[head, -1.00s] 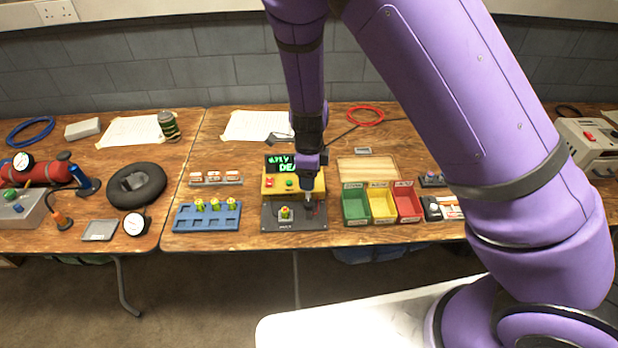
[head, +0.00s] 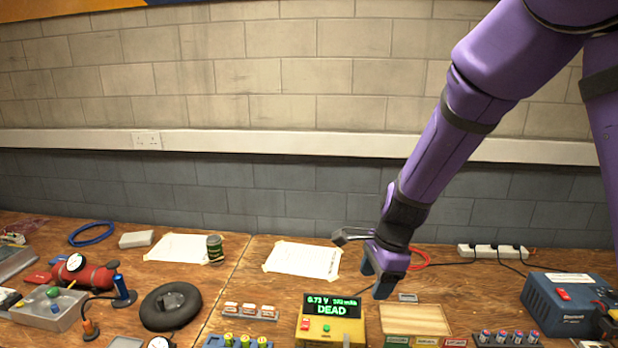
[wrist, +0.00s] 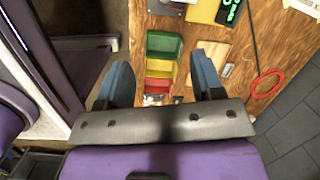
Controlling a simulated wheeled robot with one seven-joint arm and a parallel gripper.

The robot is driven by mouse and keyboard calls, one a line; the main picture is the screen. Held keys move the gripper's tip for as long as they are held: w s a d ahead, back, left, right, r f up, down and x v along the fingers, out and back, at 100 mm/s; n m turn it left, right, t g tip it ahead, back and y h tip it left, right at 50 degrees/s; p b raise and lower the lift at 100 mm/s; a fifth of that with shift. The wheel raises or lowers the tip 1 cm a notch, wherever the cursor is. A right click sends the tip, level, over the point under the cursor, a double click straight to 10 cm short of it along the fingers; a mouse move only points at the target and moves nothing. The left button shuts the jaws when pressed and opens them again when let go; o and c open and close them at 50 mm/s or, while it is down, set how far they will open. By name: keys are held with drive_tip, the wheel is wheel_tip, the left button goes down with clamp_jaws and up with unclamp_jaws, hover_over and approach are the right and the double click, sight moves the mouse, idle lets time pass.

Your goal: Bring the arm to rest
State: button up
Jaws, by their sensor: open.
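My gripper (head: 379,279) hangs in the air above the bench at the right of centre in the head view, at the end of my purple arm. In the wrist view its two blue fingers (wrist: 168,82) stand wide apart with nothing between them. Beyond them lie the green, yellow and red bins (wrist: 160,62), below and clear of the fingers. A yellow tester (head: 331,326) on the bench reads "0.73 V" and "DEAD"; it stands left of my gripper.
The wooden bench (head: 262,258) carries a blue cell rack (head: 237,342), a wooden board (head: 415,320), a red cable ring (wrist: 267,84) and a blue power unit (head: 566,304). A black rubber ring (head: 170,306) lies at left. The air above the bench's left side is clear.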

drive_tip(key=s+d+r+n+t+y, duration=0.1)
drive_tip(key=s+d+r+n, duration=0.35)
drive_tip(key=r, duration=0.55)
drive_tip(key=s+d+r+n+t+h, duration=0.1)
drive_tip(key=s+d+r+n+t, duration=0.1)
drive_tip(key=s+d+r+n, duration=0.3)
drive_tip(key=s+d+r+n+t+h, duration=0.1)
drive_tip(key=s+d+r+n, duration=0.5)
drive_tip(key=s, duration=0.7)
drive_tip(key=shift+s+d+r+t+h, duration=0.3)
drive_tip(key=shift+d+r+t+h, duration=0.15)
drive_tip(key=shift+r+h, duration=0.35)
